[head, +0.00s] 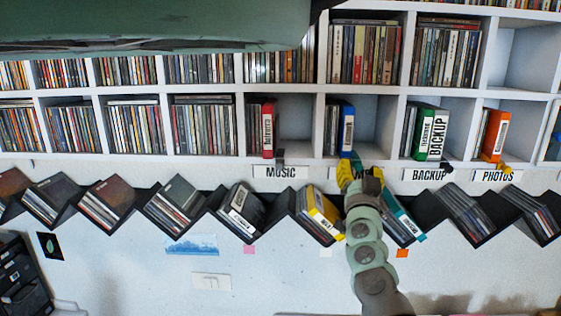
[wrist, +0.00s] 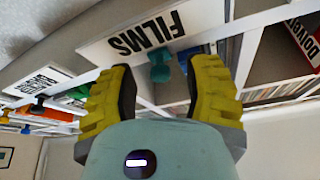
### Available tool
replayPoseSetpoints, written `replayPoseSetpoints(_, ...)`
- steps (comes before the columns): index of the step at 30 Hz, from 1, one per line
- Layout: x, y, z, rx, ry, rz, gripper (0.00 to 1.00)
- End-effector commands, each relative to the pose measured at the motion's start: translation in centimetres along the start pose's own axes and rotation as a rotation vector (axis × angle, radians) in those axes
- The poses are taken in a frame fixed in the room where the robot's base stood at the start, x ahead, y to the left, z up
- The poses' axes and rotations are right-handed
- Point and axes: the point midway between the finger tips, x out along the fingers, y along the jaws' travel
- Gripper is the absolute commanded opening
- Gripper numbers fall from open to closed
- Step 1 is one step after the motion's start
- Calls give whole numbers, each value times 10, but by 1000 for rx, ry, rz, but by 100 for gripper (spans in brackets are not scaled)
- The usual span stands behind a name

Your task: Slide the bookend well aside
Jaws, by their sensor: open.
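The teal bookend (wrist: 160,66) shows as a knobbed piece at the shelf edge by the FILMS label (wrist: 145,35), beside a blue case (wrist: 186,58). In the wrist view it appears between my gripper's two yellow fingers (wrist: 163,75), which are apart with nothing clasped. I cannot tell whether either finger touches it. In the head view my gripper (head: 350,175) is at the front edge of the compartment with the blue case (head: 347,128), and it covers most of the FILMS label and the bookend.
Black zigzag racks (head: 275,212) with discs run below the shelf. The compartment right of the blue case has free room.

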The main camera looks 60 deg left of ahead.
Motion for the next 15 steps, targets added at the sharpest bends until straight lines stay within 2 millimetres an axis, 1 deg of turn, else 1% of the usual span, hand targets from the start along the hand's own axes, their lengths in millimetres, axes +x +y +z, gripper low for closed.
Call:
replayPoseSetpoints(1,3,-3,0,0,0,-4,50)
replayPoseSetpoints(5,7,-3,-1,3,2,-4,50)
replayPoseSetpoints(13,7,-2,-1,3,1,-3,50)
replayPoseSetpoints(14,7,-2,-1,3,1,-3,54)
replayPoseSetpoints(15,7,-2,-1,3,1,-3,50)
